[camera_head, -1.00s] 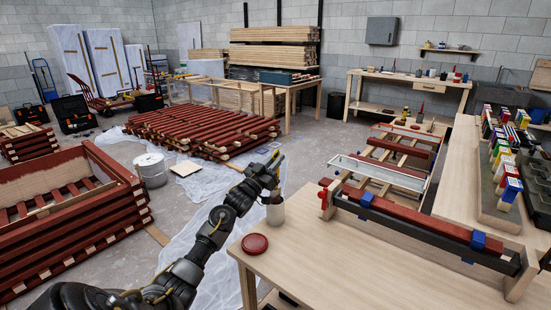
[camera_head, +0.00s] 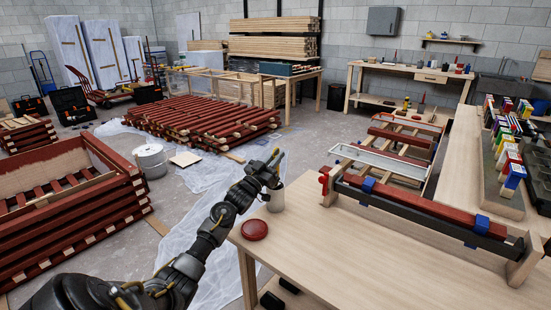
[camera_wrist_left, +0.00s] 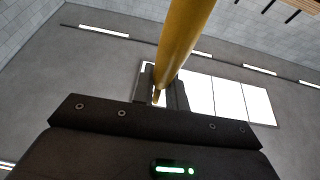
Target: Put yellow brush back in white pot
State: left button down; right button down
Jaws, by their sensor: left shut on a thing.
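My left gripper (camera_head: 273,165) is shut on the yellow brush, just above the white pot. The brush's yellow handle (camera_wrist_left: 182,45) runs between the fingers in the left wrist view (camera_wrist_left: 163,88). The white pot (camera_head: 276,202) stands upright near the left edge of the wooden bench, its left side and rim partly covered by my gripper. The brush's lower end is hidden, so I cannot tell how deep it sits in the pot. My right gripper is not in view.
A red round lid (camera_head: 254,229) lies on the bench (camera_head: 330,255) in front of the pot. A clamped rack with a red batten (camera_head: 420,206) stands to the right. The front of the bench is clear. Stacked red frames (camera_head: 75,215) stand on the floor at left.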

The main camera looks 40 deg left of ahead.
pick_arm(q)
jog(key=shift+f+b, duration=0.55)
jog(key=shift+f, duration=0.3)
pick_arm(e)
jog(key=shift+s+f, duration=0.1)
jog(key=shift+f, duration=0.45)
pick_arm(q)
jog(key=c, duration=1.3)
grip_release()
jog(key=shift+c, duration=0.2)
